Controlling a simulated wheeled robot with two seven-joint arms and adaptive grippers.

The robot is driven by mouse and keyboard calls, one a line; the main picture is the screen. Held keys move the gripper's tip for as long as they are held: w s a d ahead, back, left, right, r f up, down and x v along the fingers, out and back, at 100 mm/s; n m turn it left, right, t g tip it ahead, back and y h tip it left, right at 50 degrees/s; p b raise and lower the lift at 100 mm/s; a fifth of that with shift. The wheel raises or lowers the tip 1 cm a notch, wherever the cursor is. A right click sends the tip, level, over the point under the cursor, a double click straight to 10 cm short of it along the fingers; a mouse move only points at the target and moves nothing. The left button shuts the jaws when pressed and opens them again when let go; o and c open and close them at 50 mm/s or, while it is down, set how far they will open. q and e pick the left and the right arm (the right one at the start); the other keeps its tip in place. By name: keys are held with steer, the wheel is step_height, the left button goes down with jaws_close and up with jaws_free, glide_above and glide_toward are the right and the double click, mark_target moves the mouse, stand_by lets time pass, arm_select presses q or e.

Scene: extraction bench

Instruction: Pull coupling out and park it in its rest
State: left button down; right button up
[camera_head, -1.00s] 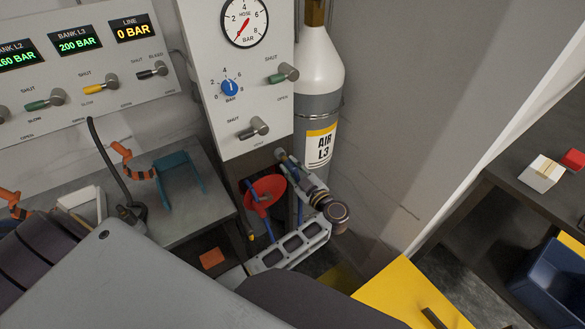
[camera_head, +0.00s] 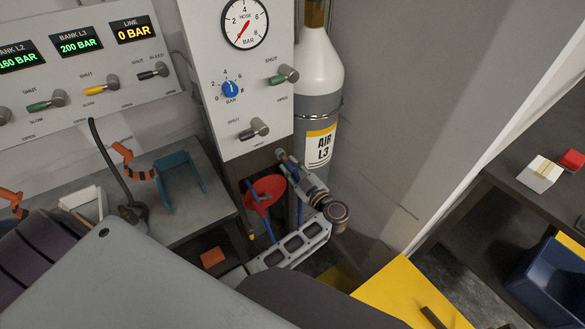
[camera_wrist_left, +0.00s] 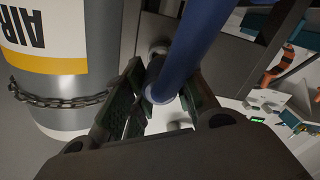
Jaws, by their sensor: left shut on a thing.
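In the left wrist view, my left gripper (camera_wrist_left: 163,88) is shut on the coupling (camera_wrist_left: 160,78), with a green-padded finger on each side. A thick blue hose (camera_wrist_left: 205,30) runs from there to the top edge. Metal fittings (camera_head: 313,186) stick out beside the cylinder. My left fingers cannot be made out clearly there. I cannot tell which piece is the rest. My right gripper is not in view.
A metal bench (camera_head: 205,222) with a teal bracket (camera_head: 180,180) is at left.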

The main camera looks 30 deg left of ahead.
mark_target(287, 162)
arm_select(q)
steer(key=shift+p, duration=0.4)
stand_by(0.5)
steer(key=shift+p+x, duration=0.4)
steer(key=shift+x, duration=0.65)
stand_by(0.8)
steer(key=shift+w+a, duration=0.3)
steer(key=shift+a, duration=0.25)
stand_by(0.4)
steer(key=c, duration=1.1)
jaws_free()
